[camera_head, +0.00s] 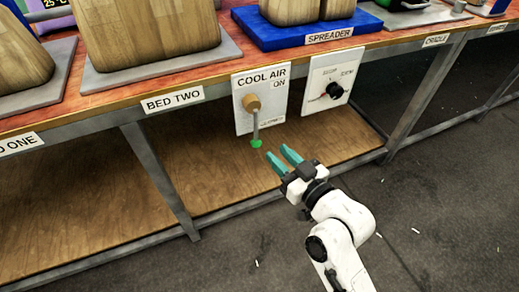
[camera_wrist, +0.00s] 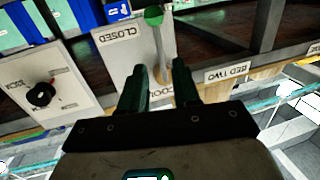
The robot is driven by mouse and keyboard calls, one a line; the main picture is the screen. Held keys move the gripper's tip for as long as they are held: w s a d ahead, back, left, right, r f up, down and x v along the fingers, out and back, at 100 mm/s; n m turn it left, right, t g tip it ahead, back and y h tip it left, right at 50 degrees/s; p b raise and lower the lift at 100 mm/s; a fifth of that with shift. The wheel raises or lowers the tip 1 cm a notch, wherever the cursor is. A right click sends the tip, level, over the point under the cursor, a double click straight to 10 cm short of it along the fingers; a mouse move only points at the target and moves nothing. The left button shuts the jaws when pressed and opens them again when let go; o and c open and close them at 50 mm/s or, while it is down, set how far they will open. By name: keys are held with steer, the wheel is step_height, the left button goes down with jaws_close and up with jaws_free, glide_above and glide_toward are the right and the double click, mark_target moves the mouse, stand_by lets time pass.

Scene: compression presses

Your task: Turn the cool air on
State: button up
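The COOL AIR panel (camera_head: 274,104) is a white plate on the front of the bench. Its lever has a tan round pivot (camera_head: 251,103) and a grey rod ending in a green tip (camera_head: 256,143). The rod hangs down, toward the lower label; that label reads CLOSED in the wrist view, and ON is at the top. My gripper (camera_head: 282,155) is open and empty, below and right of the green tip, apart from it. In the upside-down wrist view the green tip (camera_wrist: 153,16) and rod show beyond my two teal fingers (camera_wrist: 159,70).
A second white panel (camera_head: 318,78) with a black knob (camera_head: 334,90) is just right of the lever panel. A wooden lower shelf (camera_head: 200,170) lies below, with a grey bench leg (camera_head: 160,180) to the left. Dark floor is open in front.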

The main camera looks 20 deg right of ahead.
mark_target(257, 132)
steer(key=shift+t, duration=0.3)
steer(key=b+x, duration=0.2)
steer(key=x, duration=0.9)
steer(key=shift+s, duration=0.1)
steer(key=shift+c, duration=0.3)
jaws_close()
